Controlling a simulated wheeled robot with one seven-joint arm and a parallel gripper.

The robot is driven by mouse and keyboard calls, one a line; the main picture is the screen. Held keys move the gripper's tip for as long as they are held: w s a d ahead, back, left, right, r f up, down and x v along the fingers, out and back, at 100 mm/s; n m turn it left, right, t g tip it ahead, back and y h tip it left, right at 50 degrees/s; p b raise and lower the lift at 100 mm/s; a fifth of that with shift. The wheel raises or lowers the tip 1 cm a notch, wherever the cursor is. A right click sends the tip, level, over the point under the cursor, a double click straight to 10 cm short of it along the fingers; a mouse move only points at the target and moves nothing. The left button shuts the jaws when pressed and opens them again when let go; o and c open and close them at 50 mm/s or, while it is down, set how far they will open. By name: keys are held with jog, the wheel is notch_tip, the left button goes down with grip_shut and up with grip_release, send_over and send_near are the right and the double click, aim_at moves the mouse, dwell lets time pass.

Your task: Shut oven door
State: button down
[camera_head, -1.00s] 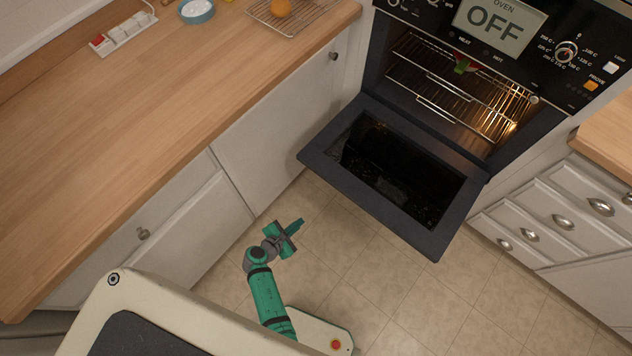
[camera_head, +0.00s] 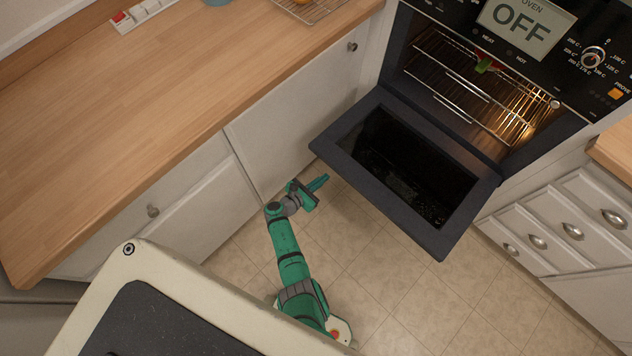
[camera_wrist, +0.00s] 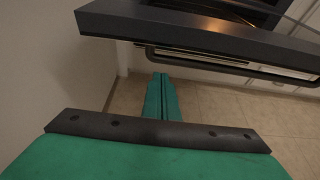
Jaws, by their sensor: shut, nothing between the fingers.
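The oven door (camera_head: 347,146) hangs open, folded down and out from the lit oven (camera_head: 470,85). Its dark frame surrounds a dark glass pane. My gripper (camera_head: 322,181) is shut and empty, low over the floor, just left of and below the door's left front corner. It looks apart from the door. In the wrist view the shut green fingers (camera_wrist: 160,90) point toward the door's underside. The door edge (camera_wrist: 190,37) crosses the top of that view, with a dark handle bar (camera_wrist: 230,66) below it.
White cabinets (camera_head: 285,130) under a wooden counter (camera_head: 150,120) stand close on the left of my gripper. Drawers (camera_head: 560,235) stand right of the oven. Racks (camera_head: 480,90) are inside the oven. Tiled floor (camera_head: 400,290) in front is clear.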

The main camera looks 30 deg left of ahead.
jog(key=shift+w+d+r, duration=0.15)
jog(key=shift+w+r, duration=0.35)
jog(key=shift+r, duration=0.3)
jog(key=shift+w+d+r, duration=0.15)
jog(key=shift+w+r, duration=0.3)
jog(key=shift+r, duration=0.35)
